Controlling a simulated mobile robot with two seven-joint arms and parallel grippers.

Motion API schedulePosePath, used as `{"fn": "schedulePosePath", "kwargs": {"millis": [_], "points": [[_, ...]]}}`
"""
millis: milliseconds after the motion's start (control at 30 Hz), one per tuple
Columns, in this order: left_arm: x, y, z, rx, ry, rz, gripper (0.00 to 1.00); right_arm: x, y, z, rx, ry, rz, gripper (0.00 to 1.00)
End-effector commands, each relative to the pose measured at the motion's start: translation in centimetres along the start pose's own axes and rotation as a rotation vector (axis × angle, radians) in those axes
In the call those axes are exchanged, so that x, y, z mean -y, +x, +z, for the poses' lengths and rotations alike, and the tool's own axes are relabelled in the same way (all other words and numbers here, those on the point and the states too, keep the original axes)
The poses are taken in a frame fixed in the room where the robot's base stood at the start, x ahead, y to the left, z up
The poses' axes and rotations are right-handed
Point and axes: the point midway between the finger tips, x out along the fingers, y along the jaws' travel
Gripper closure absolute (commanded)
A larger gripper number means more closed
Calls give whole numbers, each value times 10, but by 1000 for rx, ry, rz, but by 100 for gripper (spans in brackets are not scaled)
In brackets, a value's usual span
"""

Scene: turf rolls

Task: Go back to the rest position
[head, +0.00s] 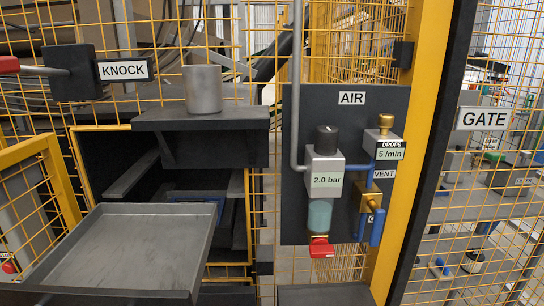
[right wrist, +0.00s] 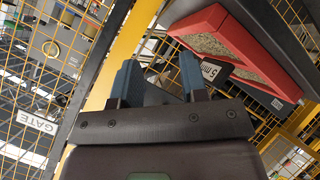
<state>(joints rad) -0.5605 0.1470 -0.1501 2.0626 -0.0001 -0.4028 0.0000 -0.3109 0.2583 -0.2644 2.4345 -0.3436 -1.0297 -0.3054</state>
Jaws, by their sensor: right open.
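My right gripper (right wrist: 158,74) shows in the right wrist view, with its two blue-grey fingers apart and nothing visible between them. Beyond the fingers, to the upper right, is a red-framed box (right wrist: 225,48) with grainy tan panels and a tag reading 5 m. I cannot tell how far the fingers are from it; a gap shows in the picture. Neither gripper shows in the head view, and my left gripper is in no view.
A grey cup (head: 203,90) stands on a ledge beside the KNOCK sign (head: 123,70). An empty tray (head: 120,250) lies below. Yellow mesh and a post (head: 425,100) bound the area.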

Motion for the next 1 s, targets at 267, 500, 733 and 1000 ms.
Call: {"fn": "schedulePosePath", "kwargs": {"millis": [267,500,733,1000], "points": [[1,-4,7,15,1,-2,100,46,-36,88,386,331,-218,60],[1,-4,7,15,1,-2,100,70,-67,124,591,489,-317,60],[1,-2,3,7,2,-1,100,88,-95,148,749,599,-385,60],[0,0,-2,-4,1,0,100,91,-72,146,648,601,-355,60]]}}
